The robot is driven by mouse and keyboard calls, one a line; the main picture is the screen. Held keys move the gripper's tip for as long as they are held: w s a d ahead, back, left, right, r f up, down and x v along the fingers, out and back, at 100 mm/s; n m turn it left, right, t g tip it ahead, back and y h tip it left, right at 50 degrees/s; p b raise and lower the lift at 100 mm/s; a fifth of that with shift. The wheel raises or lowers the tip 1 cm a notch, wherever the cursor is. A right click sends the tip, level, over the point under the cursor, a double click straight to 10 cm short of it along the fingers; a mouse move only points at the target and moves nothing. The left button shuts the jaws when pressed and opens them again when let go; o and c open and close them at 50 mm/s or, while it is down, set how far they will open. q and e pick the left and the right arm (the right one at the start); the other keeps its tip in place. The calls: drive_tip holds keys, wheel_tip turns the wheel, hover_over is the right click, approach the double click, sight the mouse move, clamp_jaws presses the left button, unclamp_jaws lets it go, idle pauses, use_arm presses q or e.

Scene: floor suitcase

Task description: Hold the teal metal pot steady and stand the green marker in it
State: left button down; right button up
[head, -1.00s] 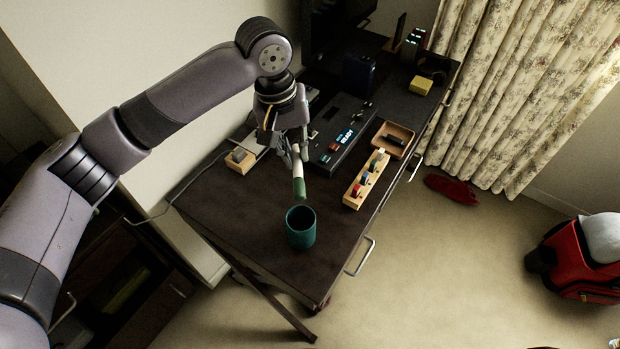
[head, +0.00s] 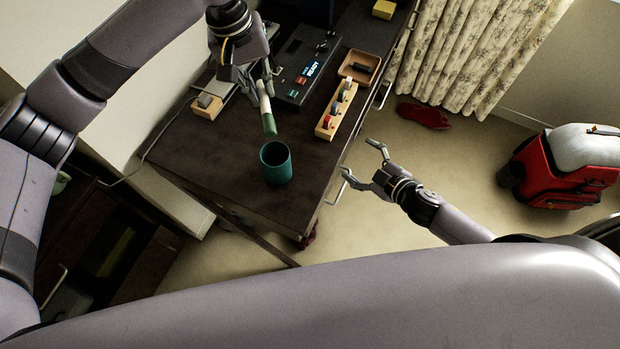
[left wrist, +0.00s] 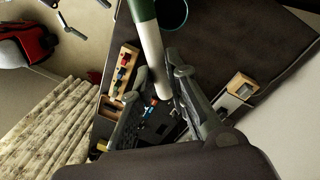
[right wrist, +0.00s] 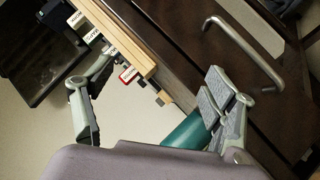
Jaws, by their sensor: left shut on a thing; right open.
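The teal metal pot (head: 276,164) stands upright on the dark desk near its front end. The green marker (head: 267,112), white with a green end, is held by my left gripper (head: 259,80), which is shut on it. The marker is tilted slightly, green end down, above and behind the pot, apart from it. In the left wrist view the marker (left wrist: 150,45) runs up from the fingers. My right gripper (head: 372,167) is open and empty beyond the desk's right edge. In the right wrist view the pot (right wrist: 190,132) is partly hidden behind a finger.
A wooden block rack (head: 336,112) and a wooden tray (head: 359,66) lie along the desk's right side. A black device (head: 304,72) is behind. A metal drawer handle (head: 335,187) juts from the right side. Clear desk surrounds the pot.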

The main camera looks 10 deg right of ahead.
drive_tip(key=s+a+r+m+y, duration=0.25)
drive_tip(key=a+r, duration=0.25)
drive_tip(key=a, duration=0.4)
drive_tip(key=m+g, duration=0.1)
drive_tip(key=m, duration=0.2)
approach(268, 157)
drive_tip(key=shift+y, duration=0.25)
drive_tip(key=x, duration=0.7)
drive_tip(key=shift+d+f, duration=0.25)
drive_tip(key=shift+f, duration=0.05)
